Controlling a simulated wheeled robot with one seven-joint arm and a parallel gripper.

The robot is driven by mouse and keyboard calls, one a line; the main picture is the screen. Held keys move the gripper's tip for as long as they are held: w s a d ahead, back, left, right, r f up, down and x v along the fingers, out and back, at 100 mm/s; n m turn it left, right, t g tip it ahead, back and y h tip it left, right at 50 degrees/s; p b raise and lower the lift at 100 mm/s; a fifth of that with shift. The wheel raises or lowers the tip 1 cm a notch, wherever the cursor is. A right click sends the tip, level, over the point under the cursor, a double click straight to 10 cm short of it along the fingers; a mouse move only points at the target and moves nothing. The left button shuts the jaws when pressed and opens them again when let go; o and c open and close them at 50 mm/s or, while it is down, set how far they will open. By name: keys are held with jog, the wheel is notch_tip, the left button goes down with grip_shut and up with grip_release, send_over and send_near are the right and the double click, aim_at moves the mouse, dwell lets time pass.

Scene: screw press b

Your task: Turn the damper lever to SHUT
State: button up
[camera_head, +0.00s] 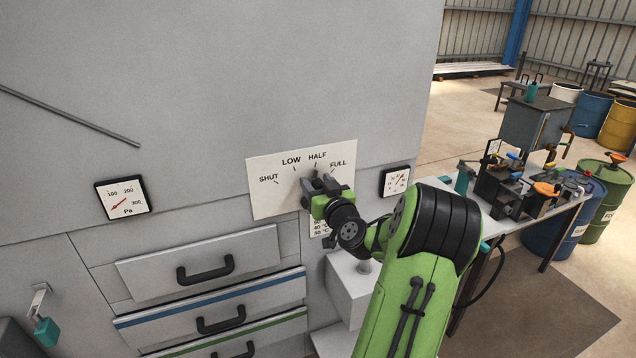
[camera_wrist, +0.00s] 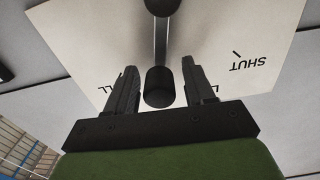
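The damper plate (camera_head: 268,205) is a cream panel on the grey wall, marked SHUT, LOW, HALF and FULL from left to right. The damper lever is mostly hidden behind my gripper (camera_head: 317,183) in the head view. In the wrist view, its thin rod (camera_wrist: 161,40) runs from a dark hub at the top to a black knob (camera_wrist: 158,88). The lever points between FULL and LOW, roughly at HALF, whose mark is hidden there. My gripper (camera_wrist: 159,63) is open, with one finger on each side of the knob and visible gaps. SHUT shows upside down at right.
Pressure gauge (camera_head: 122,197) is left of the plate, and a smaller gauge (camera_head: 396,180) is close on its right. Drawers with black handles (camera_head: 206,270) lie below. A workbench (camera_head: 500,222) with tools and several drums stand to the right.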

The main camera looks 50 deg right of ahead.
aim_at(286, 189)
grip_shut()
jog(key=shift+w+f+b, duration=0.1)
jog(key=shift+b, duration=0.4)
jog(key=a+n+b, duration=0.1)
jog(key=n+b, duration=0.1)
jog(key=b, duration=0.2)
jog(key=w+a+n+b, duration=0.1)
jog(key=n+b, duration=0.1)
jog(key=b, duration=0.3)
jog(key=w+a+n+b, duration=0.1)
jog(key=n+b, duration=0.1)
jog(key=b, duration=0.2)
jog(key=shift+a+f+b, duration=0.15)
jog(key=shift+f+b, duration=0.15)
jog(key=n+b, duration=0.1)
jog(key=b, duration=0.1)
jog(key=a+n+b, duration=0.1)
jog(key=b, duration=0.1)
jog(key=n+b, duration=0.1)
jog(key=b, duration=0.1)
jog(key=shift+w+a+f+n, duration=0.3)
jog(key=shift+w+f, duration=0.05)
jog(key=shift+w, duration=0.05)
jog(key=n+b, duration=0.1)
jog(key=b, duration=0.1)
jog(key=a+n+b, duration=0.1)
jog(key=b, duration=0.1)
jog(key=shift+w+f, duration=0.25)
jog(key=shift+f, duration=0.05)
jog(key=shift+n, duration=0.3)
